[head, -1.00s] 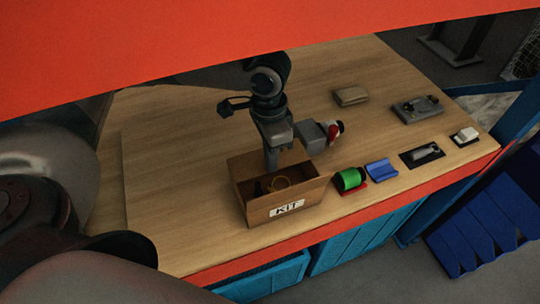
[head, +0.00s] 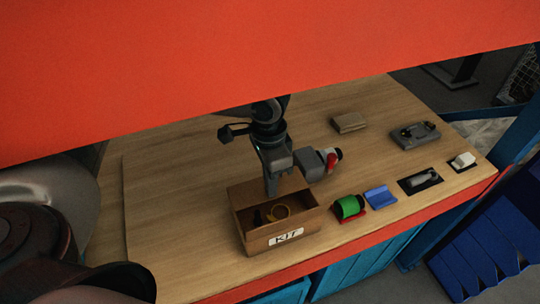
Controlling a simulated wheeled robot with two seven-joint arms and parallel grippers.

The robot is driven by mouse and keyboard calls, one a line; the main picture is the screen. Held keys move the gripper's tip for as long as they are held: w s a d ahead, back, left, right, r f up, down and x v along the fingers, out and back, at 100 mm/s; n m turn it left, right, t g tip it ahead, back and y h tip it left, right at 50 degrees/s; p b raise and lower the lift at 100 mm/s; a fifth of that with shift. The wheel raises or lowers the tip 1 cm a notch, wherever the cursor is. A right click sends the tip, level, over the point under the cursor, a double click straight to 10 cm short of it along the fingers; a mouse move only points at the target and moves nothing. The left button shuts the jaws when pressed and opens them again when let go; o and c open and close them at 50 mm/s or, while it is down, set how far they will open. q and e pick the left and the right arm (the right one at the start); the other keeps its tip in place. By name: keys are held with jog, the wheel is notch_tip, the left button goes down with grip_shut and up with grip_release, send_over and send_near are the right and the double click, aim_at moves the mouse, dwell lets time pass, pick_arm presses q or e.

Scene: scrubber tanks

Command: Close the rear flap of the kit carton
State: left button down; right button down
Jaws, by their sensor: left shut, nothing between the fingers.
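The kit carton (head: 257,240) is a brown box with a white KIT label on its front, standing on the workbench. Its top is open, and a yellow ring (head: 280,211) and a dark item show inside. My left gripper (head: 271,193) points down with its fingers shut and empty, at the carton's rear side, overlapping the opening in the view. I cannot tell whether it touches the carton. The rear flap cannot be made out clearly; the gripper hides part of that edge. My right gripper is not in view.
A green spool (head: 348,206), a blue holder (head: 381,196) and a dark tray (head: 420,180) line the bench's front edge right of the carton. A red-and-white part (head: 332,160) sits near my gripper. A red overhang (head: 250,60) covers the top. Bench left of the carton is clear.

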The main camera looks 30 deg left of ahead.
pick_arm(q)
notch_tip(320, 180, up, 17)
jog(key=b, duration=0.4)
jog(key=shift+w+a, duration=0.3)
jog(key=shift+a, duration=0.05)
jog(key=shift+f, duration=0.1)
